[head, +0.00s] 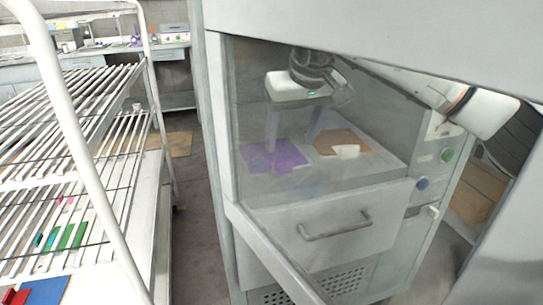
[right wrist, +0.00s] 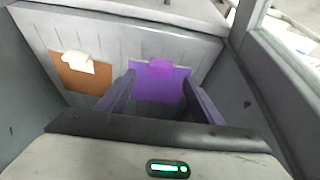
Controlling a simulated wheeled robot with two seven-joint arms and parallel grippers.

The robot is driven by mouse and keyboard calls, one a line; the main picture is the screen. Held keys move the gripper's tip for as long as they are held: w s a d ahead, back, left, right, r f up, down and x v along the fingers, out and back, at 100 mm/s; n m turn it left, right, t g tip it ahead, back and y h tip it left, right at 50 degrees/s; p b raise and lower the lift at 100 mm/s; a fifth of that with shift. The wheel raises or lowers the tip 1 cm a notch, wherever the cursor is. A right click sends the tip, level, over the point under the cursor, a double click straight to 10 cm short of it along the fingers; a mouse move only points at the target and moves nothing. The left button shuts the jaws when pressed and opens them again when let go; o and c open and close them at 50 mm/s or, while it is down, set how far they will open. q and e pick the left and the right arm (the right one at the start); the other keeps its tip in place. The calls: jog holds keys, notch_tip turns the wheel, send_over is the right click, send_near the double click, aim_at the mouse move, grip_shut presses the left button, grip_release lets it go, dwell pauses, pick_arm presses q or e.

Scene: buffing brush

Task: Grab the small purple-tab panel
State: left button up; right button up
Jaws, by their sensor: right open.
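A purple panel (head: 262,163) with a raised purple tab lies on the floor of the cabinet. In the right wrist view the purple panel (right wrist: 158,88) shows between my fingers, its tab (right wrist: 160,67) at the far edge. My right gripper (head: 292,142) points down inside the cabinet, above the panel. It also shows in the right wrist view (right wrist: 160,80), open with nothing between its fingers. I cannot tell the exact gap between fingertips and panel. A brown panel (head: 328,139) with a white tab lies to the right of the purple one in the head view. My left gripper is out of view.
The grey cabinet (head: 222,150) has side walls close around my right gripper, and a drawer (head: 300,215) below. A white wire rack (head: 95,100) stands at the left.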

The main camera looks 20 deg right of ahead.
jog(key=x, duration=0.7)
jog(key=shift+a+f, duration=0.15)
jog(key=shift+f, duration=0.05)
jog(key=c, duration=1.2)
